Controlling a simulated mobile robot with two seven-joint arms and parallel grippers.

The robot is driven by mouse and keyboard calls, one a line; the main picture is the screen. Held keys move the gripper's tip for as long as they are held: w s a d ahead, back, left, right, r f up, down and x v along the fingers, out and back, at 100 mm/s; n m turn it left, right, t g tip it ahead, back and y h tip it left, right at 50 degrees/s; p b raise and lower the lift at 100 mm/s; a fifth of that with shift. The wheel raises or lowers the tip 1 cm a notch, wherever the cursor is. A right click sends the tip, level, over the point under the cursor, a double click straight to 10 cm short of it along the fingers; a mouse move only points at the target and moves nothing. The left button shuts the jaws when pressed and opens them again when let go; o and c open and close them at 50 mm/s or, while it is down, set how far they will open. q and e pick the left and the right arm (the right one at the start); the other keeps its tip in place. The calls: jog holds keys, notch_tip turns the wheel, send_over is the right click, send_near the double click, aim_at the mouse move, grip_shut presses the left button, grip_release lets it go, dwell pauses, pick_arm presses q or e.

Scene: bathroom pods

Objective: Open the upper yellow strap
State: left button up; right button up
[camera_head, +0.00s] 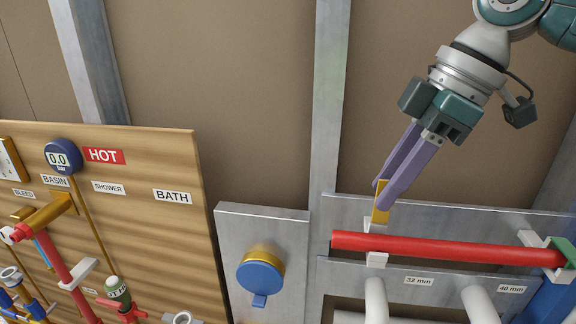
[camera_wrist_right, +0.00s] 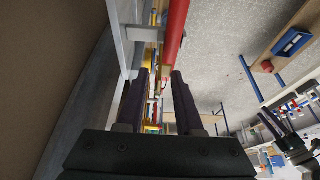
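The upper yellow strap (camera_head: 381,214) stands up as a small tab on a pale clip near the left end of the red pipe (camera_head: 450,248). My right gripper (camera_head: 382,194) comes down from the upper right, its two purple fingers around the tab. The near finger hides part of the tab. In the right wrist view, the fingers (camera_wrist_right: 161,72) are apart, with a yellow part (camera_wrist_right: 152,34) and the red pipe (camera_wrist_right: 176,28) beyond them. I cannot tell whether either finger touches the strap.
A grey box with a blue-capped knob (camera_head: 261,279) stands left of the pipe. A wooden panel (camera_head: 150,150) with gauge, pipes and labels is further left. A green clip (camera_head: 566,249) is at the pipe's right end. White pipes (camera_head: 376,301) stand below.

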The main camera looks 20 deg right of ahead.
aim_at(372, 222)
jog(key=shift+p+x, duration=0.45)
jog(key=shift+x, duration=1.3)
jog(key=shift+c, duration=0.2)
grip_shut()
